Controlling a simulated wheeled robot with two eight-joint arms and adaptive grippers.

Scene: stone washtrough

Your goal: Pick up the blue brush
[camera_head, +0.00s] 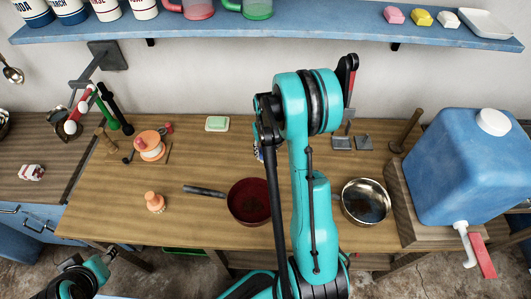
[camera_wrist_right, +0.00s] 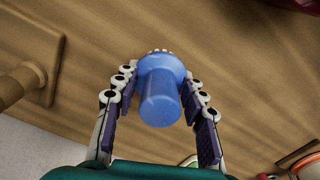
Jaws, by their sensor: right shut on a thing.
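The blue brush (camera_wrist_right: 161,92) shows in the right wrist view, with its rounded handle toward the camera and pale bristle tips just showing at its far end. My right gripper (camera_wrist_right: 160,84) has one finger on each side of it and is shut on it. Whether the brush touches the wood beyond cannot be told. In the head view my right arm hides most of the brush and gripper. Only parts of my left arm show at the lower left; its gripper is not in view.
A blue water container (camera_head: 462,170) stands at right. A blue shelf (camera_head: 330,29) runs above.

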